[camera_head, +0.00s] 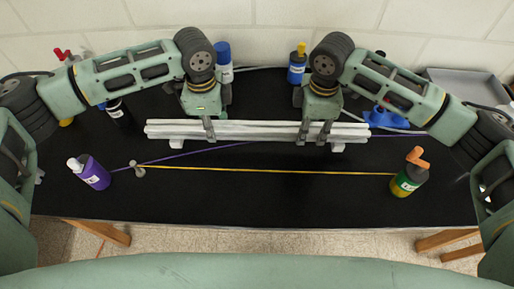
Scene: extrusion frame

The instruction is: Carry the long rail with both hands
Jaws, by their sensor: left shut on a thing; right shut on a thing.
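The long rail (258,130) is a pale grey, ribbed bar lying crosswise over the middle of the black table, with small white blocks under both of its ends. My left gripper (210,132) is shut on the rail left of its middle. My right gripper (304,134) is shut on it right of its middle.
On the black table (255,200) stand a purple bottle (94,173) at left, a green bottle with orange top (408,178) at right, and blue bottles (224,62) (297,66) behind. A yellow strap (270,170) crosses the front. A grey tray (465,84) sits back right.

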